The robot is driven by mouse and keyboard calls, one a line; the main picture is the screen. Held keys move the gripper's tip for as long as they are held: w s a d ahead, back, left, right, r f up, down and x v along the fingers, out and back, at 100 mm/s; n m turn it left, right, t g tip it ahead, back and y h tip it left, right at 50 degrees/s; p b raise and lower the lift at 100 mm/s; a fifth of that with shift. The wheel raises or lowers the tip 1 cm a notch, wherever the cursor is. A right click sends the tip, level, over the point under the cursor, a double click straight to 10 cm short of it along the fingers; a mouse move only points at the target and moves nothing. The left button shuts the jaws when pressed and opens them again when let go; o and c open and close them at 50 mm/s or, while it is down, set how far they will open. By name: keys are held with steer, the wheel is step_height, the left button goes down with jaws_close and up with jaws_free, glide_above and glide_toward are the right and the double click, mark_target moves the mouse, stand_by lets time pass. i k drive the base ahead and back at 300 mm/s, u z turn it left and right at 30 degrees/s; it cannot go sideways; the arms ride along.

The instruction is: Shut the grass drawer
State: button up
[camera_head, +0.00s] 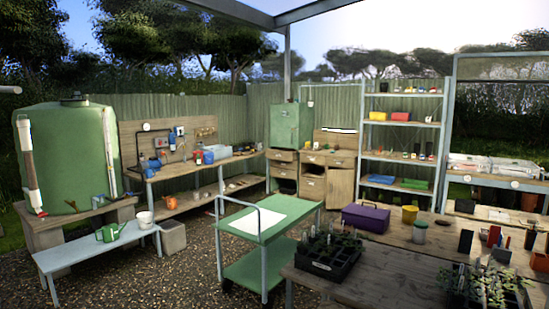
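A wooden drawer cabinet (341,186) stands against the back fence, right of the green cabinet. It has a left stack of drawers (283,156) and a middle stack. A lower drawer (312,188) in the middle stack seems to stand out, with a dark gap above it. I cannot read any labels, so I cannot tell which drawer is the grass drawer. My gripper is not in view.
A green trolley (262,238) with a white sheet on top stands on the gravel before the cabinet. A wooden table (400,270) with seedling trays and a purple box (366,217) fills the front right. A low bench (95,250) is at left. Gravel (180,270) between is open.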

mark_target(287, 153)
steer(key=z, duration=0.1)
steer(key=i, duration=0.95)
steer(key=u, duration=1.05)
steer(key=i, duration=1)
steer(key=z, duration=0.1)
